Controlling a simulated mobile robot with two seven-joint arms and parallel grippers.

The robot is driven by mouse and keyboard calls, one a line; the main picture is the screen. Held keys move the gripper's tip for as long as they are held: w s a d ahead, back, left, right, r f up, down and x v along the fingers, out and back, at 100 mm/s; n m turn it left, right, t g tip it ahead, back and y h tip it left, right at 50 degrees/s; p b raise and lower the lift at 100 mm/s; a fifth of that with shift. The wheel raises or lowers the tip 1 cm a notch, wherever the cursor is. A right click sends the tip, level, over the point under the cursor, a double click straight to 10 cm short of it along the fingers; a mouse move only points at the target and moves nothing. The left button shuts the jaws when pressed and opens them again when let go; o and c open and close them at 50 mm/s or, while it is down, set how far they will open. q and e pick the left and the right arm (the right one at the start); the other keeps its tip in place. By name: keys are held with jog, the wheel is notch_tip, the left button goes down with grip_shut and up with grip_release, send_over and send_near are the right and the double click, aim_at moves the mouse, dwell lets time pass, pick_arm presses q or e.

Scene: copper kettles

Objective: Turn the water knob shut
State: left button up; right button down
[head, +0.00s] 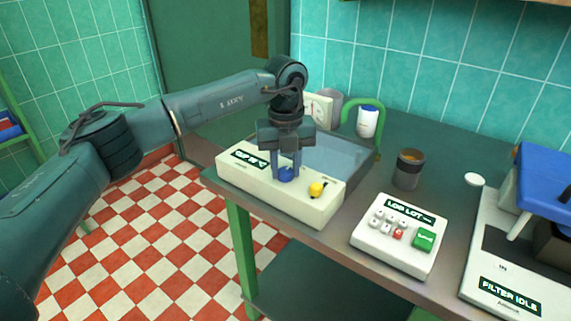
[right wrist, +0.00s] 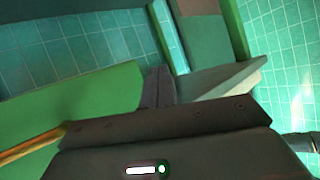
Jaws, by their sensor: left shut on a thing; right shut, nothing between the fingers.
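A blue knob (head: 286,175) sits on top of a cream control box (head: 327,210) with a dark label, in front of a water-filled basin (head: 340,158). My left gripper (head: 287,168) points straight down and is shut on the blue knob, one finger on each side. The fingers hide part of the knob, and I cannot tell how far it is turned. A yellow knob (head: 317,189) stands to the right on the same box. My right gripper (right wrist: 158,87) is shut and empty in the right wrist view, away from the box.
A keypad (head: 399,235) with a green button stands to the right on the counter. A dark cup (head: 408,168), a white bottle (head: 367,121) and a machine labelled "FILTER IDLE" (head: 507,297) stand further along. The counter's front edge runs close by the box.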

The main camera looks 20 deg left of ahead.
aim_at(285, 170)
pick_arm(q)
jog(key=shift+r, duration=0.1)
jog(key=o, duration=1)
jog(key=shift+c, duration=0.2)
notch_tip(285, 170, up, 13)
